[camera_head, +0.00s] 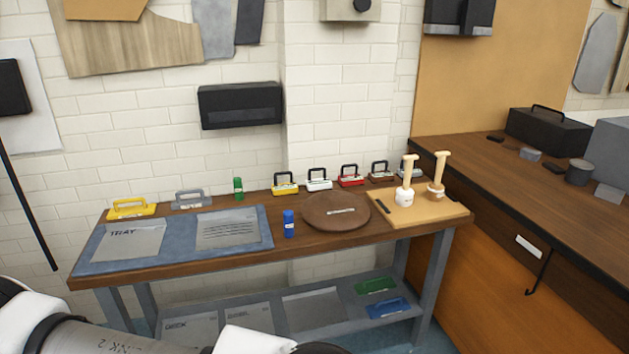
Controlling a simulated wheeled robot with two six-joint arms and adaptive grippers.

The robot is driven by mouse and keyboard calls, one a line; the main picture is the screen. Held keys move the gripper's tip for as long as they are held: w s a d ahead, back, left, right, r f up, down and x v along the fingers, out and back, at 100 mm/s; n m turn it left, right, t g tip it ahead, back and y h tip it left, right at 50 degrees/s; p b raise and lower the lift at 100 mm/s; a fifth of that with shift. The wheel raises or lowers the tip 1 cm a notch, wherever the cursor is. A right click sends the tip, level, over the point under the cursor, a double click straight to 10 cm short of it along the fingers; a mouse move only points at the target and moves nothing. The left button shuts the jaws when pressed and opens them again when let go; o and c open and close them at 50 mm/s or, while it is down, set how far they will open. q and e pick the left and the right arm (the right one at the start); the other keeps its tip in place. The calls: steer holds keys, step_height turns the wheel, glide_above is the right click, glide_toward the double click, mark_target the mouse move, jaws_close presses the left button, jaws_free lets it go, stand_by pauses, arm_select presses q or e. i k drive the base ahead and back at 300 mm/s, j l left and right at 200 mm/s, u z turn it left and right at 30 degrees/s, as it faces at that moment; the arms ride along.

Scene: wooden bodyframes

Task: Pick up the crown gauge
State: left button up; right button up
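I cannot tell for certain which item is the crown gauge. A small pale bar-shaped piece (341,211) lies flat on a round brown disc (320,222) on the wooden workbench (300,246). Several small handled blocks stand along the back of the bench, including a yellow one (131,208), a grey one (191,199), a white one (319,180) and a red one (350,177). Their labels are too small to read. Neither of my grippers is in view; only parts of my arm show at the bottom left.
A blue-grey mat (180,255) covers the bench's left side. A blue cylinder (289,224) and green cylinder (238,188) stand upright. Two pots with tan-handled tools (404,195) (436,187) stand on a tan board (415,214). A brown side counter (530,180) is at right.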

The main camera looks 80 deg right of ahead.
mark_target(324, 183)
steer(key=z, duration=2.8)
